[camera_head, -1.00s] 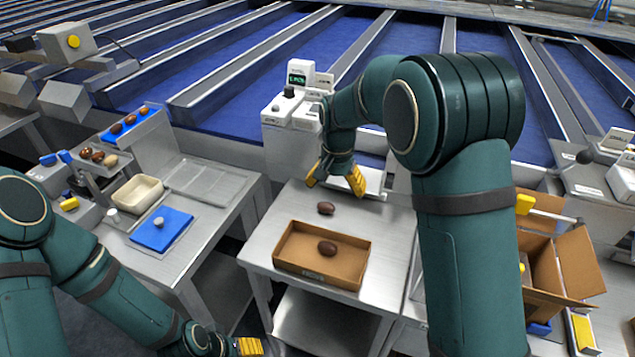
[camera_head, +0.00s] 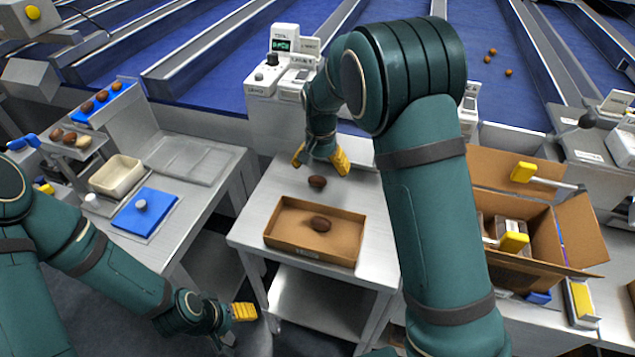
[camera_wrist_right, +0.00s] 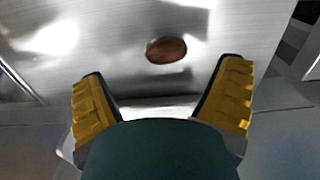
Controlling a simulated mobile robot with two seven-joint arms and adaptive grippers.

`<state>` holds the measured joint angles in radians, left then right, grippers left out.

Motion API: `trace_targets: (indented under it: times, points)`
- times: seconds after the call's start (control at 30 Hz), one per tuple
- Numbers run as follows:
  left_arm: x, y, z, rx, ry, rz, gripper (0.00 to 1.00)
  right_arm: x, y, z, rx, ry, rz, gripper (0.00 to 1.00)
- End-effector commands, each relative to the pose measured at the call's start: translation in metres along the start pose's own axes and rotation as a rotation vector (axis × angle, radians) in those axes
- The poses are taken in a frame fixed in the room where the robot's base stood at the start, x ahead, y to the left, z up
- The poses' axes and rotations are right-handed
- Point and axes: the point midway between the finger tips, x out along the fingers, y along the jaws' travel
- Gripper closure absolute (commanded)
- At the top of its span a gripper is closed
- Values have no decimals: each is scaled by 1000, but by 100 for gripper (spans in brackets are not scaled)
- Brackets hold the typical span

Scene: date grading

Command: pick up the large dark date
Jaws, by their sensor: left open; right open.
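A dark brown date (camera_head: 317,182) lies on the steel table just in front of my right gripper (camera_head: 321,160). In the right wrist view the date (camera_wrist_right: 166,50) lies on bare metal, ahead of and between the open yellow fingers (camera_wrist_right: 163,98), apart from both. I cannot tell for sure which of the two is larger. My left gripper (camera_head: 243,312) is open and empty, low beside the table at the bottom left.
A side bench at left holds a blue mat (camera_head: 152,222), a cream bowl (camera_head: 134,172) and several dates on small racks. A white scale with a green display (camera_head: 284,44) stands behind the table. An open cardboard box (camera_head: 572,240) with yellow-handled tools stands at right.

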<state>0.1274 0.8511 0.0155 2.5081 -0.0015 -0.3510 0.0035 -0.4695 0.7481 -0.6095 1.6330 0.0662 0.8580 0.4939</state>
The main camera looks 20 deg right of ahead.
Motion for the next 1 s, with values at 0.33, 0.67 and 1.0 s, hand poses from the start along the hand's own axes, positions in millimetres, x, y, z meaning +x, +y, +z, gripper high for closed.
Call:
trace_targets:
  times: [0.33, 0.67, 1.0]
  points:
    - [14, -5, -2, 1, 7, 0, 35, 44, -7, 3, 2, -1, 1, 9]
    - [14, -5, -2, 1, 8, 0, 35, 50, -8, 3, 0, 1, -1, 18]
    - [14, -5, -2, 1, 8, 0, 35, 50, -7, 3, 0, 1, -1, 60]
